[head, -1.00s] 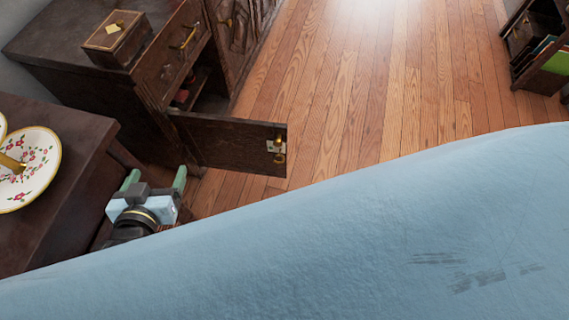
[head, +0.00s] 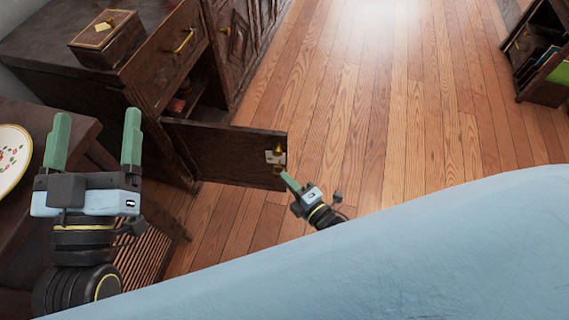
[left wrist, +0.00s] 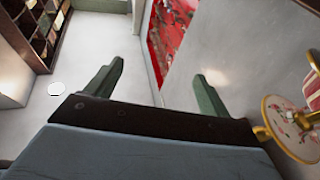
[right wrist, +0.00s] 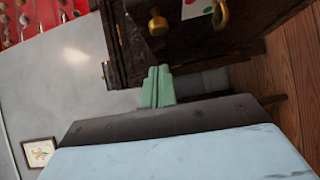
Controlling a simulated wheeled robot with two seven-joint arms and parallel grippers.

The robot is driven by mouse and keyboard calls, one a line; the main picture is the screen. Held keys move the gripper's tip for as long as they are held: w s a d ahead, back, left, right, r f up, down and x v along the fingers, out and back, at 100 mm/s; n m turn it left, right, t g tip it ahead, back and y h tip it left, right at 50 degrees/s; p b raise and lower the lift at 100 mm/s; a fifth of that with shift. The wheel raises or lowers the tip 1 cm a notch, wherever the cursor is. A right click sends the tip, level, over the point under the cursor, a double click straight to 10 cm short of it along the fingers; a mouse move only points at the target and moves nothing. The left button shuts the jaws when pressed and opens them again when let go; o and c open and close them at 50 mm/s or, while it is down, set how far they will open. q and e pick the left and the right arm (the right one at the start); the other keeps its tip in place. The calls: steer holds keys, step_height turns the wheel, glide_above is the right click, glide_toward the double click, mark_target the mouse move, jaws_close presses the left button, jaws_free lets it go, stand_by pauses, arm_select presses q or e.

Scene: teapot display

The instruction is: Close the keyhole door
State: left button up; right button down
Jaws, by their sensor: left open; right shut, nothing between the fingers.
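The keyhole door (head: 225,155) is dark wood and stands swung out from the cabinet (head: 160,75), leaving the compartment behind it open. Near its free edge is a pale lock plate (head: 276,156) with brass parts. My right gripper (head: 289,181) is shut and empty just by the door's lower free corner; I cannot tell if it touches. In the right wrist view its fingers (right wrist: 158,86) are together below dark wood with a brass knob (right wrist: 157,22) and a brass ring (right wrist: 221,14). My left gripper (head: 94,138) is open and empty, left of the door. Its spread fingers also show in the left wrist view (left wrist: 154,88).
A small wooden box (head: 107,40) sits on the cabinet. A dark table at left bears a flowered plate (head: 12,158) close to my left gripper. A dark shelf (head: 540,50) stands at the far right. The plank floor (head: 390,110) between is clear.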

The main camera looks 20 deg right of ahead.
mark_target(276, 153)
arm_select(q)
steer(key=shift+s+a+r+t+h+b, duration=0.1)
steer(key=shift+s+r+t+h+b, duration=0.1)
steer(key=shift+s+r+t+b, duration=0.35)
steer(key=shift+s+a+r+t+h+b, duration=0.1)
steer(key=shift+s+r+t+h+b, duration=0.15)
steer(key=shift+r+t, duration=0.55)
steer(key=shift+s+r+t+h+b, duration=0.15)
steer(key=shift+s+r+t+b, duration=0.15)
steer(key=shift+s+r+t, duration=0.35)
arm_select(e)
steer(key=shift+w+d+f, duration=0.1)
steer(key=shift+w+d, duration=0.05)
steer(key=shift+w, duration=0.8)
steer(key=shift+w+d+f, duration=0.1)
steer(key=shift+w+d, duration=0.05)
steer(key=shift+w, duration=0.85)
steer(key=shift+w+d, duration=0.15)
steer(key=shift+w, duration=0.8)
arm_select(q)
steer(key=shift+w, duration=0.25)
arm_select(e)
steer(key=shift+d, duration=0.1)
